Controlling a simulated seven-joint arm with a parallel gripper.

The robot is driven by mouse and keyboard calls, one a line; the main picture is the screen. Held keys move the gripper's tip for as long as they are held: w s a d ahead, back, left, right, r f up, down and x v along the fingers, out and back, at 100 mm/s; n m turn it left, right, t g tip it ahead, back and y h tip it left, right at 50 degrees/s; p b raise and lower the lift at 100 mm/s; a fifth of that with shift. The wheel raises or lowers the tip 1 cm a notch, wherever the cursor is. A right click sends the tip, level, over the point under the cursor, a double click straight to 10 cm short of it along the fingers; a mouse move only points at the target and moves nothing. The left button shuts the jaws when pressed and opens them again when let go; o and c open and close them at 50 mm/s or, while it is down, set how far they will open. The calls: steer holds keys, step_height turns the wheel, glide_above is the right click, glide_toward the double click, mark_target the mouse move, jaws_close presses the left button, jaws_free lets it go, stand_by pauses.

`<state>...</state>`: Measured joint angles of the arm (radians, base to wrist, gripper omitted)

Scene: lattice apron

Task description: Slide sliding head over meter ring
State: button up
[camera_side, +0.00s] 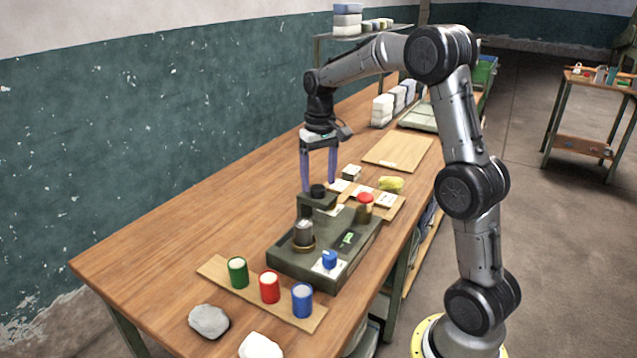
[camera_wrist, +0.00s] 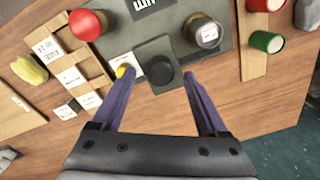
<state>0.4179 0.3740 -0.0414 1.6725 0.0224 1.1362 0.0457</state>
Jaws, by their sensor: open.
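The sliding head looks to be the dark block (camera_side: 316,203) with a round black knob (camera_side: 318,190) on top, at the far-left end of the dark green meter box (camera_side: 290,262). The block also shows in the wrist view (camera_wrist: 151,49). The meter ring looks to be the brass ring (camera_side: 303,247) around the foot of a grey cylinder (camera_side: 303,231) on the box. In the wrist view the cylinder (camera_wrist: 207,35) stands right of the block, apart from it. My gripper (camera_side: 319,186) is open. Its purple fingers straddle the black knob, with gaps on both sides in the wrist view (camera_wrist: 159,77).
A red knob (camera_side: 365,197), a blue knob (camera_side: 329,259) and a green display (camera_side: 347,239) are on or beside the box. Green (camera_side: 237,272), red (camera_side: 269,287) and blue (camera_side: 302,300) cups stand on a board in front. Yellow sponge (camera_side: 391,183) lies behind. Table left is clear.

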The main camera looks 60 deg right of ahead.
steer(key=shift+f, duration=0.8)
steer(key=shift+c, duration=0.4)
jaws_close()
steer(key=shift+a+r, duration=0.1)
stand_by(0.5)
